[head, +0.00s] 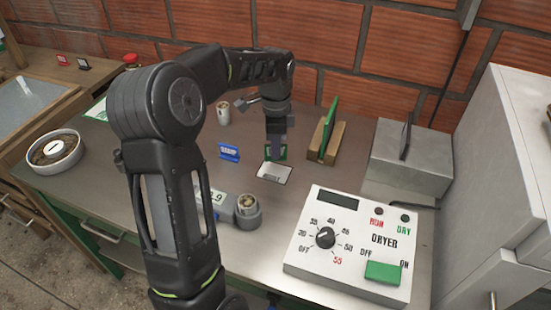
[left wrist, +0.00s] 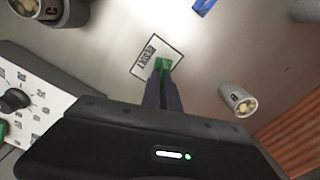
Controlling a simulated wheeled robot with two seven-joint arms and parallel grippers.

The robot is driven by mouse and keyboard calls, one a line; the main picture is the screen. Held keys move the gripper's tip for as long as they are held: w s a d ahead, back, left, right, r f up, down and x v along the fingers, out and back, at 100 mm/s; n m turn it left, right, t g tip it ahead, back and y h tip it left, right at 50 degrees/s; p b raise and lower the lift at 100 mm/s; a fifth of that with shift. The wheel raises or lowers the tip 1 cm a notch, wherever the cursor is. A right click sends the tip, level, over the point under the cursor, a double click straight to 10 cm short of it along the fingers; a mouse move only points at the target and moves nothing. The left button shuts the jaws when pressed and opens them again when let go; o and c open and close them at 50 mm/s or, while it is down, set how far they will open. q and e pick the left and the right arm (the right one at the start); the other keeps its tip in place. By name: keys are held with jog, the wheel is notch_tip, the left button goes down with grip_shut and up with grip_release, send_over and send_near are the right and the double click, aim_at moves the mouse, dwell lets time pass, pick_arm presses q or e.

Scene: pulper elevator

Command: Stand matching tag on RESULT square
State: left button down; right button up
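The RESULT square (head: 274,174) is a white, black-edged card lying flat on the metal bench; its lettering shows in the left wrist view (left wrist: 145,58). My left gripper (head: 277,150) points down at the back edge of the square. It is shut on a small green tag (head: 283,153), which also shows between the fingertips in the left wrist view (left wrist: 164,64). The fingers hide part of the tag, and I cannot tell whether it touches the square. A blue tag (head: 229,153) stands to the left. A red tag (head: 63,60) and a black tag (head: 84,64) stand far left. My right gripper is not in view.
The dryer box (head: 350,245) with dial and green switch is front right. A wooden holder with a green board (head: 329,135) and a grey metal box (head: 410,160) stand behind. A cup (head: 223,112), a grey meter with a sample cup (head: 247,212) and a white bowl (head: 55,152) are nearby.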

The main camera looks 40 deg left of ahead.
pick_arm(q)
jog(key=shift+f, duration=2.1)
jog(key=shift+f, duration=0.2)
jog(key=c, duration=1.6)
grip_release()
jog(key=shift+r, duration=0.1)
jog(key=shift+r, duration=0.1)
notch_tip(320, 180, up, 12)
jog(key=shift+r, duration=0.1)
